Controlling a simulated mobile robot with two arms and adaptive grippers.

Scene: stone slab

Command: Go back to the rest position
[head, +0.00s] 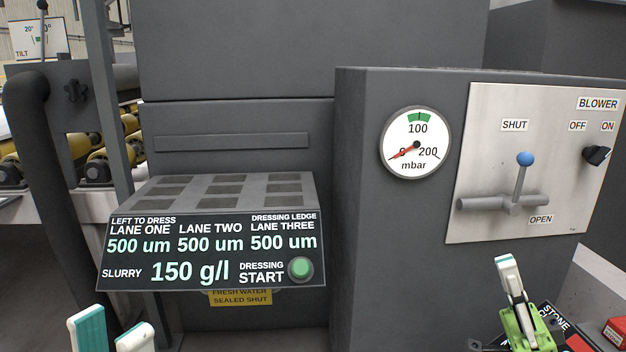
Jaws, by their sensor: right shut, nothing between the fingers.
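My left gripper (112,331) shows at the bottom left edge, below the control panel. Its two pale fingertips stand apart with nothing seen between them; the rest is cut off by the frame. My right gripper (506,264) is at the lower right, in front of the grey cabinet and below the blower plate. Its pale fingers point up and are shut, with nothing held. Both grippers appear clear of the panels.
A lit control panel (140,262) with a green start button (301,269) is at centre left. The grey cabinet (350,220) carries a pressure gauge (416,143) reading about zero. The blower plate (480,130) has a blue-knobbed lever (524,160) and black switch (597,155). A red box (615,333) sits bottom right.

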